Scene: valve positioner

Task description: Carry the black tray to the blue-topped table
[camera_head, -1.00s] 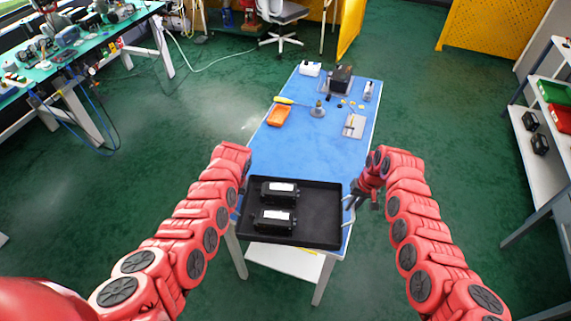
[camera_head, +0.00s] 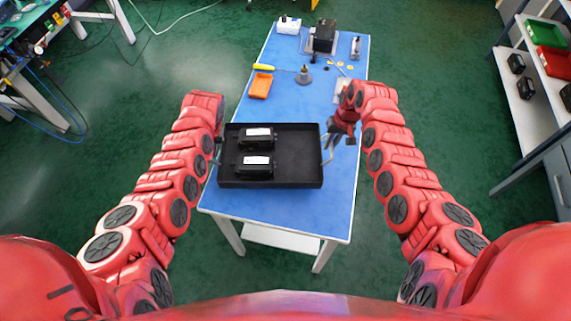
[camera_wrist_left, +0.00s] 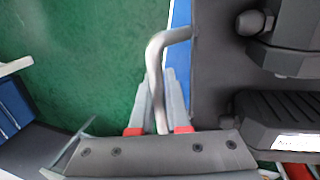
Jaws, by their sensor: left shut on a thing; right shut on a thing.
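The black tray (camera_head: 302,158) is level over the near part of the blue-topped table (camera_head: 290,207), holding two black devices with white labels (camera_head: 257,137) (camera_head: 255,166). I cannot tell whether its underside touches the table. My right gripper (camera_head: 331,143) is shut on the tray's right metal handle. My left gripper is mostly hidden by its arm in the head view. In the left wrist view, its fingers (camera_wrist_left: 160,115) are shut around the bent left handle (camera_wrist_left: 154,62), beside the tray's wall.
Farther back on the table are an orange bin (camera_head: 260,86), a grey cone-shaped part (camera_head: 304,75), a black device (camera_head: 324,36) and small parts. A shelf with green and red bins (camera_head: 547,33) stands at right. Green floor lies open on both sides.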

